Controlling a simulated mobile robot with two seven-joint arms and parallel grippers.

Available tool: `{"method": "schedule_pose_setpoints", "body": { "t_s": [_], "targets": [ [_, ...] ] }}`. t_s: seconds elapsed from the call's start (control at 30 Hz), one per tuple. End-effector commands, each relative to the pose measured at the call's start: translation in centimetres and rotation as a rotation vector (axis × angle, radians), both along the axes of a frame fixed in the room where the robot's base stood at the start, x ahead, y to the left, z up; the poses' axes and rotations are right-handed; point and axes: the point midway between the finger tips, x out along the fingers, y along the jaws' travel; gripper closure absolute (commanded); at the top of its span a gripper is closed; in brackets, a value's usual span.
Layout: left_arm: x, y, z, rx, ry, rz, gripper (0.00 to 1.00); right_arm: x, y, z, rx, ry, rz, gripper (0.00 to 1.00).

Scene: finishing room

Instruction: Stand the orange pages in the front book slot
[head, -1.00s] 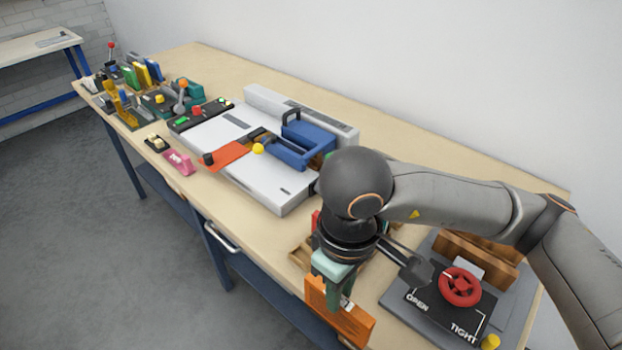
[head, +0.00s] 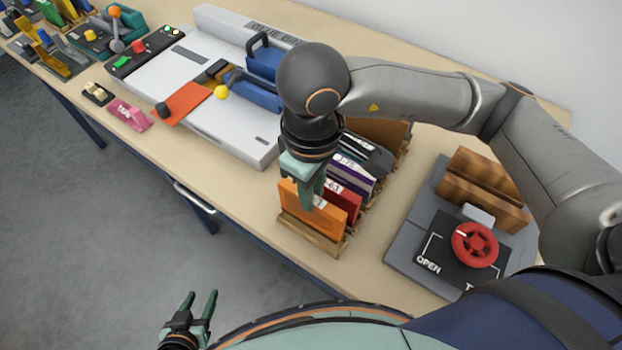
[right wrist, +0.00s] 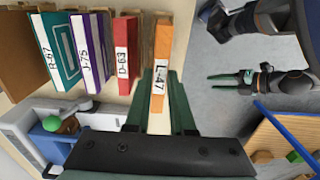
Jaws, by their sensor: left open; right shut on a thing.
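The orange pages (head: 325,208), labelled L-47 in the right wrist view (right wrist: 161,55), are upright at the front end of the wooden book rack (head: 312,235). Their lower edge is at the front slot; I cannot tell whether it rests on the slot's bottom. My right gripper (head: 308,192) is shut on the orange pages from above, with a green finger on each side in the right wrist view (right wrist: 160,90). My left gripper (head: 203,306) is open and empty, low over the floor side, away from the table.
Red D-63 (head: 347,190), purple J-75 (head: 355,172) and teal R-67 (right wrist: 60,50) books stand behind the orange pages. A press with a red knob (head: 475,244) is right of the rack. A white binding machine (head: 235,120) is left. Bare tabletop lies between.

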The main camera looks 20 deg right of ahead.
Motion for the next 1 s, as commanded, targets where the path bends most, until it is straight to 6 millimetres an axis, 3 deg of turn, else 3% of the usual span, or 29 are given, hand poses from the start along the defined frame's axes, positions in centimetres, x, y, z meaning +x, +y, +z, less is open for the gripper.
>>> {"method": "schedule_pose_setpoints", "body": {
  "t_s": [0.3, 1.0],
  "targets": [
    [0.0, 0.0, -1.1, 0.001, 0.001, -0.001, 0.5, 0.0, 0.0, -2.4, 0.001, -0.001, 0.0, 1.0],
    [0.1, 0.0, -1.1, 0.0, -0.002, -0.001, 0.5, 0.0, 0.0, -2.6, 0.001, -0.001, 0.0, 1.0]
  ]
}}
